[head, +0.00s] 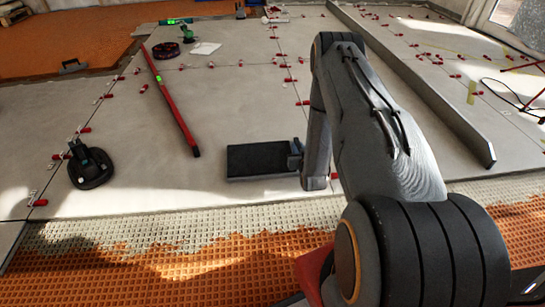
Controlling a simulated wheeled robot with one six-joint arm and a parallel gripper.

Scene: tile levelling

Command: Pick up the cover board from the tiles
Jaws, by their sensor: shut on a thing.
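The cover board (258,160), a flat dark rectangle with a lighter grey edge, is at the centre of the head view, over the pale grey tiles (215,110). My gripper (296,154) is at the board's right end and is shut on it. My arm reaches in from the lower right and partly hides the wrist and the fingers. The board looks about level. I cannot tell whether its underside touches the tiles.
A red spirit level (172,100) lies left of the board. A black suction lifter (90,165) stands further left. A long grey bar (420,85) crosses the right side. Red levelling clips (285,66) line the joints. Orange matting (200,265) lies in front.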

